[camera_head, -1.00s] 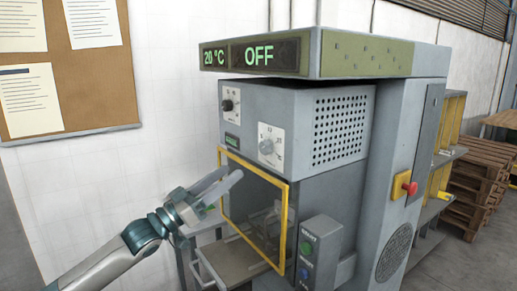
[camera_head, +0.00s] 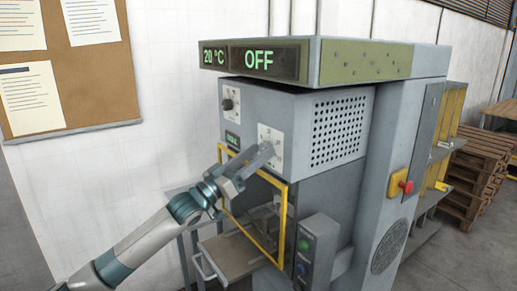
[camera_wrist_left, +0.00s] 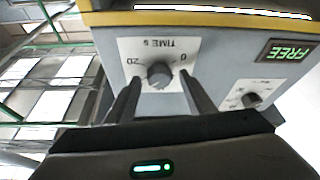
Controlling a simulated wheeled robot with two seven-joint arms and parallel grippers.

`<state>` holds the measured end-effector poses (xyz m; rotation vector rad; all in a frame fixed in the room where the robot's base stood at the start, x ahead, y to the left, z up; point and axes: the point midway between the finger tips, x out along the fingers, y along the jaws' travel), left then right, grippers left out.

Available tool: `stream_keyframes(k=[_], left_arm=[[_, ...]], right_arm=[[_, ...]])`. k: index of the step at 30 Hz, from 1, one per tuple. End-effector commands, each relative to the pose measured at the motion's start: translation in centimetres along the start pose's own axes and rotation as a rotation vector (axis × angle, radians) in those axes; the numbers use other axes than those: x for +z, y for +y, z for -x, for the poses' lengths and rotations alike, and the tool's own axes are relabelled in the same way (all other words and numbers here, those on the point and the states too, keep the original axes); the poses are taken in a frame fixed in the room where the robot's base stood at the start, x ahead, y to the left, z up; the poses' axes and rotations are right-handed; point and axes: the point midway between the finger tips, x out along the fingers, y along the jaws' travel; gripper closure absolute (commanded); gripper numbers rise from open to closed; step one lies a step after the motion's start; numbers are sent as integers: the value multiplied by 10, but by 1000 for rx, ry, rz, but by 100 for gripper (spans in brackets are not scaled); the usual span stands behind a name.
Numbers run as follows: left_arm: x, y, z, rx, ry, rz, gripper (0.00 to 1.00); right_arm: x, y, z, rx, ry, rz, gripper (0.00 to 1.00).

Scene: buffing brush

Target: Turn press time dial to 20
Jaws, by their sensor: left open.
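The press time dial (camera_wrist_left: 159,74) is a dark grey knob on a white plate marked "TIME s", with 20 and 0 readable; the lettering is upside down in the left wrist view. Its pointer is too unclear to read. My left gripper (camera_wrist_left: 161,98) is open, with one finger on each side of the dial's place in that view; I cannot tell whether they touch it. In the head view my left gripper (camera_head: 268,152) is at the front of the dial's white plate (camera_head: 270,133) and hides the knob. My right gripper is not in view.
A second dial (camera_head: 228,104) sits higher left on the press, beside a small green display (camera_head: 232,140) reading FREE in the wrist view. A yellow-framed guard (camera_head: 283,225) is below. The top display (camera_head: 260,59) reads OFF. A button box (camera_head: 318,245) juts out at right.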

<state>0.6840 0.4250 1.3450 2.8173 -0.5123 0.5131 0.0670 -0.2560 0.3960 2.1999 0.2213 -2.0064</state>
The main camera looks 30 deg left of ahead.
Motion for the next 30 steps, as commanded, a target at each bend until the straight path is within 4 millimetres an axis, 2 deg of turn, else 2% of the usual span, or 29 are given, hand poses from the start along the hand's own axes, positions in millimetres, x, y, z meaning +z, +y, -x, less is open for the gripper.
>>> stream_keyframes(k=[4, 14, 19, 20, 30], left_arm=[[0, 0, -7, 1, 0, 0, 51], [1, 0, -8, 0, 0, 0, 51], [0, 0, -8, 0, 0, 0, 89], [0, 0, -8, 0, 0, 0, 92], [1, -1, -8, 9, -1, -25, 92]], right_arm=[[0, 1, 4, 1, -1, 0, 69], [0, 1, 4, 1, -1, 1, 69], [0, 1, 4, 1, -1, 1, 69], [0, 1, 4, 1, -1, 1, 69], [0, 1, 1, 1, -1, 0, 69]])
